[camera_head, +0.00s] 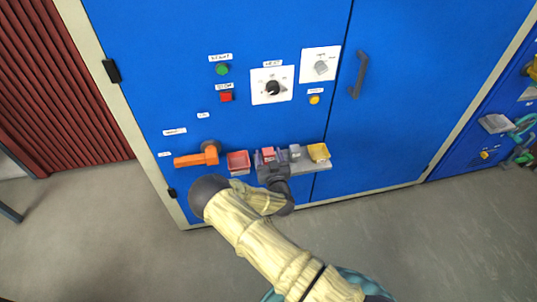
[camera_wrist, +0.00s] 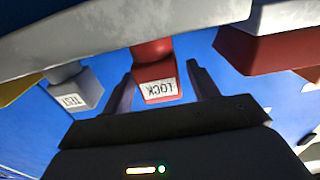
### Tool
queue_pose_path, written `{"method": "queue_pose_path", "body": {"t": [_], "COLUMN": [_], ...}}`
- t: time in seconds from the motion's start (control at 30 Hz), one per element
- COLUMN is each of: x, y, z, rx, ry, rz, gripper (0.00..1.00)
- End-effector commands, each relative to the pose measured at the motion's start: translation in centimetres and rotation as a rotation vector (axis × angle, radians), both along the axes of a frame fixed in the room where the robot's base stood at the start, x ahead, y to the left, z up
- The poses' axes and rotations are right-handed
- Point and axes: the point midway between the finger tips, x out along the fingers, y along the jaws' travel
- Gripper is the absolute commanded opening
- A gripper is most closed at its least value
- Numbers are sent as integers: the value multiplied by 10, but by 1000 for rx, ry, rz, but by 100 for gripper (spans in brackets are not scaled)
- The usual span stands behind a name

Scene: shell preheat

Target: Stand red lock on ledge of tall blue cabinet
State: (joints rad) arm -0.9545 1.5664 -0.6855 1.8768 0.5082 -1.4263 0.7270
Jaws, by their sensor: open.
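The red lock (camera_head: 268,153) is at the grey ledge (camera_head: 312,168) on the front of the tall blue cabinet (camera_head: 400,110). In the wrist view, which is upside down, the red lock (camera_wrist: 153,52) shows its white LOCK label. My gripper (camera_wrist: 158,78) is open, one finger on each side of the lock, with gaps visible. In the head view my gripper (camera_head: 268,166) partly covers the lock.
A grey TEST block (camera_wrist: 78,88) stands close beside the lock; it also shows in the head view (camera_head: 295,152). An orange handle (camera_head: 197,158) sticks out further left.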

Motion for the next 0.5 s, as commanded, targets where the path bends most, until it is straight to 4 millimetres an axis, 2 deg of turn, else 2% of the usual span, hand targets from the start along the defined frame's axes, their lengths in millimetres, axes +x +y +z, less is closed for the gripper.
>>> {"method": "queue_pose_path", "body": {"t": [0.5], "x": [-90], "y": [-26], "z": [-1], "rx": [-2], "ry": [3], "rz": [-2], "gripper": [60]}}
